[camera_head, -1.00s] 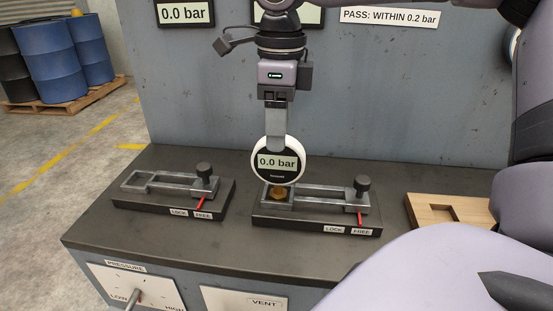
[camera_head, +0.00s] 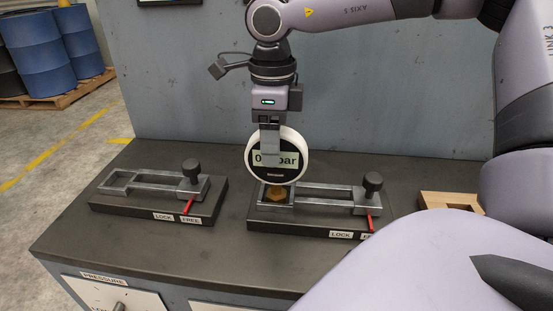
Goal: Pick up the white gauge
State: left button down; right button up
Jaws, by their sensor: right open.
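The white gauge (camera_head: 294,170) is a round dial with a white rim and a dark face, partly hidden by my gripper. Its display reads partly "0" and "bar". It stands upright over a brass fitting (camera_head: 277,193) at the left end of the right-hand clamp fixture (camera_head: 320,198). My right gripper (camera_head: 270,155) points down with its fingers in front of the dial's upper part. It is open; I cannot tell whether a finger touches the gauge. My left gripper is not in view.
A second clamp fixture (camera_head: 150,190) with a red lever stands empty at the left of the bench (camera_head: 75,225). A grey panel (camera_head: 200,90) rises behind. Blue barrels (camera_head: 40,55) stand far left.

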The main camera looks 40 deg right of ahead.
notch_tip(320, 180, down, 2)
jog(key=shift+f, duration=0.1)
grip_shut()
jog(key=shift+r, duration=0.2)
